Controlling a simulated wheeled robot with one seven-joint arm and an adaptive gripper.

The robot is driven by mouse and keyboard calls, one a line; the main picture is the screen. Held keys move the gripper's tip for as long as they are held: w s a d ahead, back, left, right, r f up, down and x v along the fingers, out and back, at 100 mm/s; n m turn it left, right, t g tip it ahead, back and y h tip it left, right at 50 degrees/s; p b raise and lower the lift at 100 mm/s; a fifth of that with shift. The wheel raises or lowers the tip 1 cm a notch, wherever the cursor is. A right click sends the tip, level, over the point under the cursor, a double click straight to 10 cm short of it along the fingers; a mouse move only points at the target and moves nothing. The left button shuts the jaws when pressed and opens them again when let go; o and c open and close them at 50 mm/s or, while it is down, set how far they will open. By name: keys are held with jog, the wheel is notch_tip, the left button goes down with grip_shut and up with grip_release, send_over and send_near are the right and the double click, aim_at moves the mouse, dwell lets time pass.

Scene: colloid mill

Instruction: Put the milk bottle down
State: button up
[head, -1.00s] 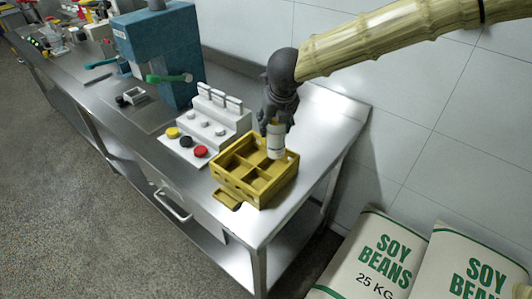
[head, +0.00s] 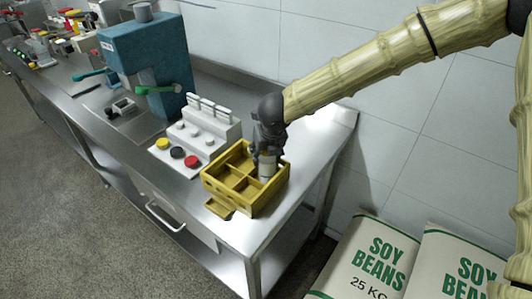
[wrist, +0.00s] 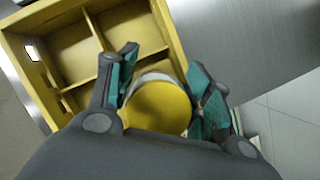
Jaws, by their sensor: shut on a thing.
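The milk bottle (head: 267,170) is pale with a dark band, and stands roughly upright at the right part of the yellow divided crate (head: 226,195). In the wrist view its round yellow top (wrist: 158,107) sits between the teal pads of my gripper (wrist: 165,88). My gripper (head: 267,158) is shut on the bottle from above. The bottle's lower end is hidden by the crate's wall, and I cannot tell whether it touches the crate's floor. In the wrist view, other compartments of the crate (wrist: 88,22) look empty.
The crate is near the right end of the steel table (head: 262,226). A white button panel (head: 176,160) with yellow, black and red buttons stands left of it, with a blue mill (head: 145,55) beyond. Soy bean sacks (head: 372,262) stand at the lower right.

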jog(key=shift+f, duration=0.1)
jog(key=o, duration=1.2)
jog(key=b+v, duration=0.1)
jog(key=v, duration=1.1)
